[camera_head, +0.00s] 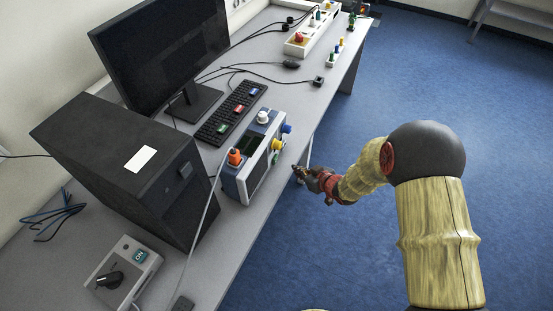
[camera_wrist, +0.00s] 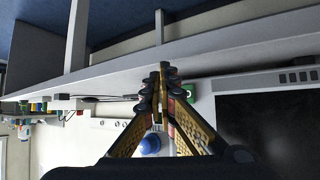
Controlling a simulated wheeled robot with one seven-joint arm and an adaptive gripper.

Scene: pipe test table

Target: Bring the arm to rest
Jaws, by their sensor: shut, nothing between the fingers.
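My gripper (camera_head: 299,172) shows in the head view at the table's right edge, beside the blue and white test device (camera_head: 245,180). My arm reaches in from the right, over the blue floor. In the wrist view, my gripper (camera_wrist: 163,75) has its fingertips together, with nothing held between them. Behind the fingers, a blue knob (camera_wrist: 150,145) of the device shows. It cannot be told from these views whether the fingers touch the table edge.
The grey table (camera_head: 222,255) holds a black computer case (camera_head: 110,165), a monitor (camera_head: 165,50), a keyboard (camera_head: 228,112), and a switch box (camera_head: 122,272). A grey cable runs from the device's orange plug (camera_head: 235,156). The blue floor (camera_head: 330,265) right of the table is clear.

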